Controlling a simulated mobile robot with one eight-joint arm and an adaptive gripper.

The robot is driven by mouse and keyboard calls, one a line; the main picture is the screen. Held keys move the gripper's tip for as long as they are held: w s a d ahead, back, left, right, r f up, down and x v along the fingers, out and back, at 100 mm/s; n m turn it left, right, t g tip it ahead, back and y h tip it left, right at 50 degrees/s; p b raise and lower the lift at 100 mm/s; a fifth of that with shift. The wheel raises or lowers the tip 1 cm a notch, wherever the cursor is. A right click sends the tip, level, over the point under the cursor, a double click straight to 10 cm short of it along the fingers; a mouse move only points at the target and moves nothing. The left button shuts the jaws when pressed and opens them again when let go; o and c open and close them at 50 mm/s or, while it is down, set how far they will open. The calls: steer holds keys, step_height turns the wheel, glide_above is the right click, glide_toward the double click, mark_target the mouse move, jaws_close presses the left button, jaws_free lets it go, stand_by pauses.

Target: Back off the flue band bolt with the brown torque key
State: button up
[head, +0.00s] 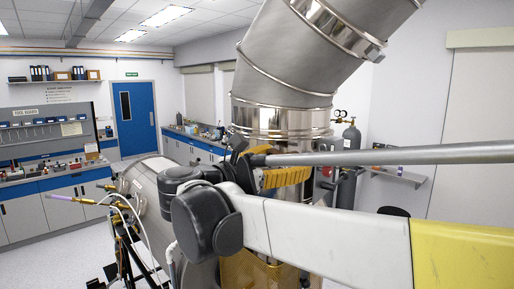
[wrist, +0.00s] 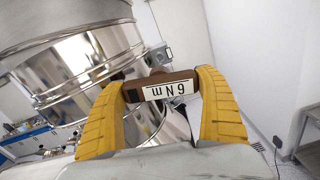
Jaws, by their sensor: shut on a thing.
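The brown torque key (wrist: 165,89) lies across my gripper (wrist: 163,82) in the wrist view. Its white label reads "6 Nm" upside down. Both yellow fingers are closed on its two ends. In the head view my gripper (head: 284,177) is just below the lower shiny band of the flue (head: 281,117), and the key cannot be made out there. The flue's metal band (wrist: 88,72) fills the left of the wrist view, beyond the key.
A grey bar (head: 400,155) crosses in front of the flue at gripper height. A steel burner vessel (head: 150,190) stands left, with brass fittings and hoses beside it. A gas cylinder (head: 351,140) and a wall shelf (head: 400,175) are at the right. The left floor is open.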

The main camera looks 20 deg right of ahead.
steer(key=m, duration=0.6)
stand_by(0.4)
stand_by(0.4)
